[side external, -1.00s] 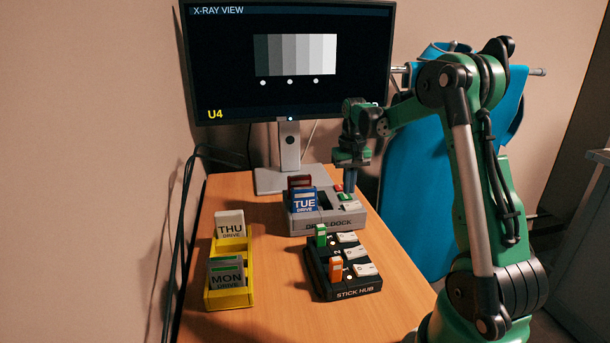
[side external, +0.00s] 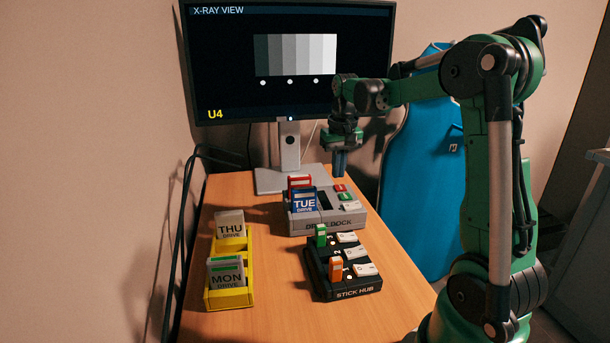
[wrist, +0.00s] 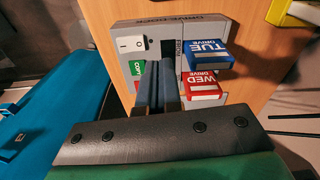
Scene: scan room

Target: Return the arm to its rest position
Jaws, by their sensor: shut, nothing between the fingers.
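My gripper (side external: 340,162) hangs pointing down above the back right of the grey drive dock (side external: 328,219), clear of it. Its fingers are shut and empty; they also show in the wrist view (wrist: 158,75). The blue TUE drive (side external: 304,201) stands in the dock, with a red drive (side external: 299,183) behind it. In the wrist view the red drive (wrist: 203,88) reads WED, beside the blue TUE drive (wrist: 209,54). A red button (side external: 340,188) and a green button (side external: 346,197) are on the dock's right side.
A black stick hub (side external: 345,291) with green and orange sticks stands in front of the dock. A yellow rack (side external: 230,298) holds the THU and MON drives at left. A monitor (side external: 289,110) stands behind. A blue apron (side external: 420,190) hangs at right.

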